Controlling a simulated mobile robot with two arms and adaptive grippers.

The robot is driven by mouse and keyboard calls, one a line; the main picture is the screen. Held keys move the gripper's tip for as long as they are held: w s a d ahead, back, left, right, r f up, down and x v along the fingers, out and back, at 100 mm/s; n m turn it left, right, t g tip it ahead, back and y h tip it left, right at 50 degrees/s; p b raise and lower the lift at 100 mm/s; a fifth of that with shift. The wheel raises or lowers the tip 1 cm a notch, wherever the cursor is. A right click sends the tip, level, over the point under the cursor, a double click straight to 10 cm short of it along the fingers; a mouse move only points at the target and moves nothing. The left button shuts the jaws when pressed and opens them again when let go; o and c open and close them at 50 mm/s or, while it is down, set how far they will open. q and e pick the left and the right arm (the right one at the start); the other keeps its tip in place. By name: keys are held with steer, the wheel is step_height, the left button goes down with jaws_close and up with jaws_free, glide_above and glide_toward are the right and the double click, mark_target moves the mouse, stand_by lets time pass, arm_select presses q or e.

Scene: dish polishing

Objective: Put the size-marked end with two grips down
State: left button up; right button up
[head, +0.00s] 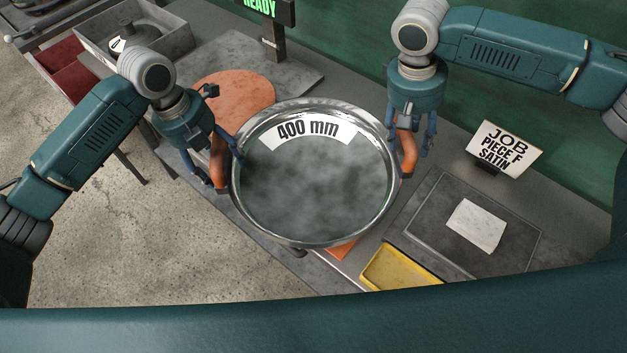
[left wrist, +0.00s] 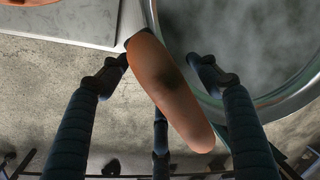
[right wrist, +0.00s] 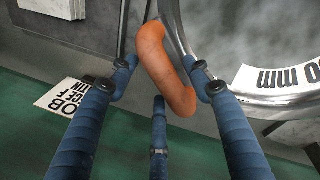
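A large round steel dish (head: 315,195) has a white "400 mm" label (head: 307,129) on its far side. It carries an orange grip at each side. My left gripper (head: 222,172) is open around the left grip (head: 218,157), with a finger on each side. In the left wrist view the left grip (left wrist: 170,95) lies between the fingers, with a gap at the right finger. My right gripper (head: 408,140) is around the right grip (head: 408,155). In the right wrist view the right grip (right wrist: 163,65) lies between its fingers, with narrow gaps. The dish hides its own support.
An orange round pad (head: 235,90) lies behind left. A "READY" display (head: 268,15) stands at the back. A "JOB PIECE F SATIN" sign (head: 505,148), a dark mat (head: 425,215) with a white cloth (head: 476,225), and a yellow tray (head: 400,270) are at right. Floor is open at left.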

arm_select(q)
steer(key=shift+w+r, duration=0.1)
steer(key=shift+r, duration=0.05)
arm_select(e)
steer(key=shift+w, duration=0.1)
steer(key=shift+w+a, duration=0.1)
arm_select(q)
step_height(320, 180, up, 11)
steer(key=a, duration=0.2)
steer(key=shift+a+r, duration=0.15)
steer(key=shift+r, duration=0.05)
arm_select(e)
step_height(320, 180, up, 12)
steer(key=a, duration=0.2)
steer(key=shift+a+f, duration=0.15)
